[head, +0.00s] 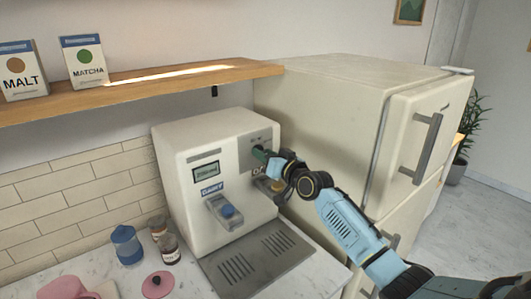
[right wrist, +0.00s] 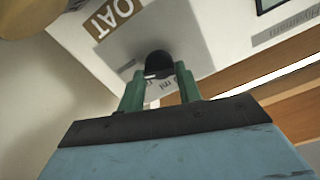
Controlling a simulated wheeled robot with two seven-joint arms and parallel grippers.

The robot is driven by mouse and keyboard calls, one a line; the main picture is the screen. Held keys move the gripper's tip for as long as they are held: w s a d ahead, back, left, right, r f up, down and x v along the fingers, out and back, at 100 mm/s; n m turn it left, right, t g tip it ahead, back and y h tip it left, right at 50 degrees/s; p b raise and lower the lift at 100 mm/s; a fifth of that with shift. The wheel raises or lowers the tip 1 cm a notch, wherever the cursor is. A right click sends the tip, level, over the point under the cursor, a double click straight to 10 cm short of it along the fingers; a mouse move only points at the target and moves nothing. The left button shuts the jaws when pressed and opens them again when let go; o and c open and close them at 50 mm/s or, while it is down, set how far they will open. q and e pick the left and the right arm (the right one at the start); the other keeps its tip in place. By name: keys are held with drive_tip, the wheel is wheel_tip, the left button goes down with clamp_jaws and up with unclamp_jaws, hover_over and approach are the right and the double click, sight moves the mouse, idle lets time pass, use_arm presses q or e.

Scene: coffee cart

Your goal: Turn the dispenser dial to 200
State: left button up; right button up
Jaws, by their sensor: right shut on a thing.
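The cream dispenser (head: 185,225) stands on the counter, its front facing right and toward me. Its small display (head: 206,170) shows text too small to read surely. My right gripper (head: 263,155) is at the upper right of its front panel, with green fingers mostly hiding the dial there. In the right wrist view, the black dial (right wrist: 158,62) sits between the two green fingertips of the right gripper (right wrist: 159,75), which is shut on it. Part of a printed "ml" mark shows beside it; the full number is hidden. My left gripper is not in view.
The dispenser has a DAIRY spout (head: 220,208) and an OAT side, with a metal drip tray (head: 258,262) below. A fridge (head: 330,120) stands close on the right, and a wooden shelf (head: 130,92) is above left. Jars (head: 127,245) stand at left.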

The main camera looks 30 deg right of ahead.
drive_tip(key=shift+m, duration=1.1)
drive_tip(key=o, duration=0.9)
drive_tip(key=shift+o, duration=0.2)
drive_tip(key=s+d, duration=0.1)
drive_tip(key=s, duration=1.2)
drive_tip(key=shift+s+b, duration=0.2)
drive_tip(key=shift+b, duration=0.25)
